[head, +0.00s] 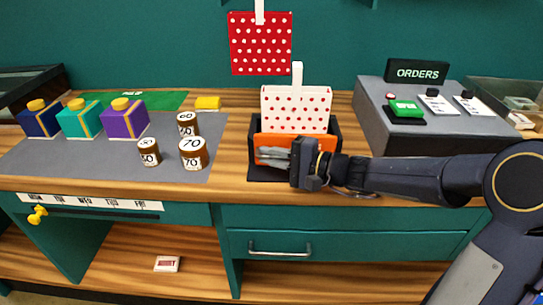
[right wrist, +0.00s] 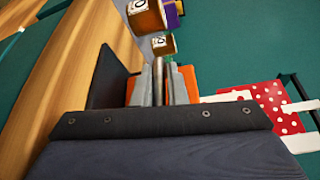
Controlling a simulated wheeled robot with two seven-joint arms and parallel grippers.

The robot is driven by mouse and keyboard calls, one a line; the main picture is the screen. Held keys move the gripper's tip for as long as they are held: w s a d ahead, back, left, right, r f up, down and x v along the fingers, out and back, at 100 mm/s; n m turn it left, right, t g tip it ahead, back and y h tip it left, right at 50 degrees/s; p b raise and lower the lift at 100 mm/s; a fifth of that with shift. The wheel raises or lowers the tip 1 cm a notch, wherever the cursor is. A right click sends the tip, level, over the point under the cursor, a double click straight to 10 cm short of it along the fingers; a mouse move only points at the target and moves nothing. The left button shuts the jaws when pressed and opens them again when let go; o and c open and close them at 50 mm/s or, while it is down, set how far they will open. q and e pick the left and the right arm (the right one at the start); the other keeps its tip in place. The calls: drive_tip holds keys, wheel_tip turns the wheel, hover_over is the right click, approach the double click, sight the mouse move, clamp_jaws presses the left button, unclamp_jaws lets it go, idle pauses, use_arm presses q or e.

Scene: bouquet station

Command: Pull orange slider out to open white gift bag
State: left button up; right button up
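The white gift bag with red dots (head: 295,108) stands upright in a black holder (head: 336,136) at the middle of the counter. The orange slider (head: 318,141) shows at the holder's front, below the bag; part of it (right wrist: 190,82) shows in the right wrist view. My right gripper (head: 274,157) is in front of the slider, its fingers across its face. In the right wrist view, the right gripper's fingers (right wrist: 162,88) lie on both sides of a thin grey bar, with a narrow gap seeming to show. My left gripper is out of view.
Several jars (head: 193,153) and three boxes (head: 124,118) stand on the grey mat (head: 70,155) at left. A grey console with an ORDERS sign (head: 417,71) stands at right. A red dotted bag (head: 261,44) hangs behind. Bare wood lies left of the holder.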

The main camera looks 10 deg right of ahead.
drive_tip(key=shift+f, duration=0.1)
clamp_jaws()
drive_tip(key=shift+s, duration=0.15)
drive_tip(key=s+b, duration=0.1)
drive_tip(key=s+a+b, duration=0.1)
drive_tip(key=s, duration=0.1)
drive_tip(key=shift+s+f+b, duration=0.1)
drive_tip(key=shift+s+b, duration=0.1)
drive_tip(key=shift+b, duration=0.1)
drive_tip(key=shift+s+a, duration=0.1)
drive_tip(key=shift+s, duration=0.25)
drive_tip(key=o, duration=0.7)
unclamp_jaws()
